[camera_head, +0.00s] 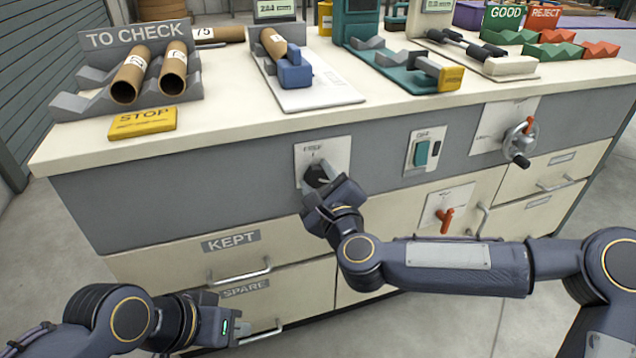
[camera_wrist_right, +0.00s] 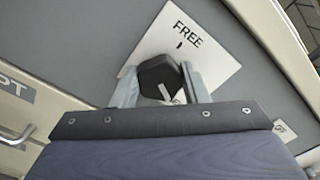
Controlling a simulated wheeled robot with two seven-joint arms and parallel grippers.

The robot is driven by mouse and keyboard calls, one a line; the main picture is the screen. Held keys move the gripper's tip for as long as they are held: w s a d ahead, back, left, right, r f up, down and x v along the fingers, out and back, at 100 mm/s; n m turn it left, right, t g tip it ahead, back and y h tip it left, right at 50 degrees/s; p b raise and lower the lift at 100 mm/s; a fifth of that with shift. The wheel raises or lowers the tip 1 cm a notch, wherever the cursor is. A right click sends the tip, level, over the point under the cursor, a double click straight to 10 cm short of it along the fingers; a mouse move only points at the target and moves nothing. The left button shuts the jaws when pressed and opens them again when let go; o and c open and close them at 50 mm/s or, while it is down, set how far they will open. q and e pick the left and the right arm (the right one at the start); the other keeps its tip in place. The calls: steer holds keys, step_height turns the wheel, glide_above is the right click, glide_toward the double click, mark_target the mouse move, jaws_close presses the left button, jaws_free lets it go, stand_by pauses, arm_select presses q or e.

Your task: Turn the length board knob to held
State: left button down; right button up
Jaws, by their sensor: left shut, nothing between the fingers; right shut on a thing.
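The length board knob is a black knob (camera_head: 318,174) on a white plate (camera_head: 311,157) on the grey front panel of the bench. In the right wrist view the black knob (camera_wrist_right: 158,76) sits below the word FREE on its plate (camera_wrist_right: 200,42). My right gripper (camera_head: 325,186) is at the knob, and its fingers (camera_wrist_right: 165,85) are shut on the knob's two sides. A pale pointer mark shows between the fingers; the lower part of the plate is hidden. My left gripper (camera_head: 232,325) is shut and empty, low in front of the SPARE drawer.
A green switch (camera_head: 421,152), a crank wheel (camera_head: 519,142) and a red handle (camera_head: 445,218) are on the front to the right. Drawer handles (camera_head: 240,271) stick out below. Cardboard tubes (camera_head: 131,80) and a yellow STOP block (camera_head: 142,123) are on the bench top.

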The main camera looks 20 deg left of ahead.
stand_by(0.4)
steer(key=o, duration=1)
steer(key=shift+c, duration=0.2)
steer(key=p+v, duration=0.1)
steer(key=v, duration=0.7)
steer(key=shift+w, duration=0.15)
